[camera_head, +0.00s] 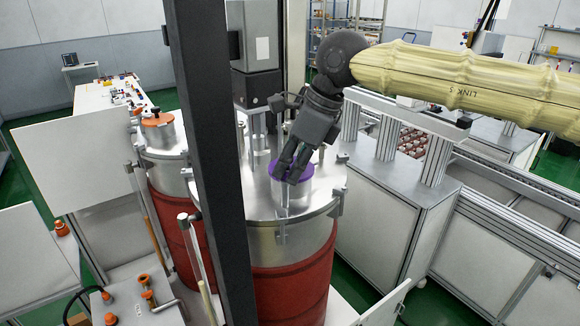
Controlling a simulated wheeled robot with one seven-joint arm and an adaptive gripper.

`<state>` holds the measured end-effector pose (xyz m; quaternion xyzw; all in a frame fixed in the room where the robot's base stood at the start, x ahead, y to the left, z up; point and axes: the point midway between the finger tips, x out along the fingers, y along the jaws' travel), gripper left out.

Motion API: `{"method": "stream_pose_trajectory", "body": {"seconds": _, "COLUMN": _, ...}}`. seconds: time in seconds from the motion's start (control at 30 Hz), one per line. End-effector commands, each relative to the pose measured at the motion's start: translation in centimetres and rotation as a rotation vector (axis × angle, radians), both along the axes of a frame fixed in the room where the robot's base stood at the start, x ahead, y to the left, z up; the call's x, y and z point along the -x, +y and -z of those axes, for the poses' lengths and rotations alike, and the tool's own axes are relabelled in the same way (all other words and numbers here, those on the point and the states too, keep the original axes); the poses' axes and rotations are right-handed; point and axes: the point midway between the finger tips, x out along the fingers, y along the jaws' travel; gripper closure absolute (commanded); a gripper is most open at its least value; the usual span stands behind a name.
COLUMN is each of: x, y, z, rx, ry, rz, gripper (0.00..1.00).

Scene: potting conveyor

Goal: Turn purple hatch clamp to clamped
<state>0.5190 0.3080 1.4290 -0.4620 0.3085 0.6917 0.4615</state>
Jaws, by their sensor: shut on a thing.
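The purple hatch (308,168) is a short silver cylinder with a purple lid, standing on the silver top of the red drum (296,285). My gripper (286,177) reaches down from the upper right, with its dark fingers over the near left edge of the purple lid. The fingers are closed on the hatch's clamp, which is mostly hidden by them. A thin grey upright part (283,208) shows just below the fingertips at the front of the hatch. I cannot tell the clamp's exact angle.
A dark vertical post (212,150) stands close on the left. Behind it is a second drum with an orange-lidded hatch (158,119). Metal clips (335,202) stick out around the drum rim. A grey motor housing (257,60) stands behind the hatch. White cabinets (385,225) line the right.

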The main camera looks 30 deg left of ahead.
Motion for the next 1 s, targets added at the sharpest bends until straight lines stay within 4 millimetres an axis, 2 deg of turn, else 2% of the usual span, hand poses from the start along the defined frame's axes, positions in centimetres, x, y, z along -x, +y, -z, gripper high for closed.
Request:
{"method": "stream_pose_trajectory", "body": {"seconds": 0.13, "x": -0.1, "y": 0.0, "z": -0.1, "rx": -0.001, "ry": -0.001, "rz": 0.002, "gripper": 1.0}}
{"method": "stream_pose_trajectory", "body": {"seconds": 0.17, "x": -0.1, "y": 0.0, "z": -0.1, "rx": -0.001, "ry": -0.001, "rz": 0.002, "gripper": 0.87}}
{"method": "stream_pose_trajectory", "body": {"seconds": 0.27, "x": 0.0, "y": 0.0, "z": -0.1, "rx": -0.001, "ry": -0.001, "rz": 0.002, "gripper": 0.69}}
{"method": "stream_pose_trajectory", "body": {"seconds": 0.67, "x": -0.1, "y": -0.1, "z": -0.4, "rx": 0.0, "ry": 0.0, "rz": 0.001, "gripper": 0.69}}
{"method": "stream_pose_trajectory", "body": {"seconds": 0.77, "x": -0.2, "y": -0.4, "z": -1.3, "rx": -0.001, "ry": -0.001, "rz": 0.002, "gripper": 0.69}}
{"method": "stream_pose_trajectory", "body": {"seconds": 1.0, "x": -0.9, "y": -1.9, "z": -5.2, "rx": -0.002, "ry": -0.002, "rz": 0.003, "gripper": 0.69}}
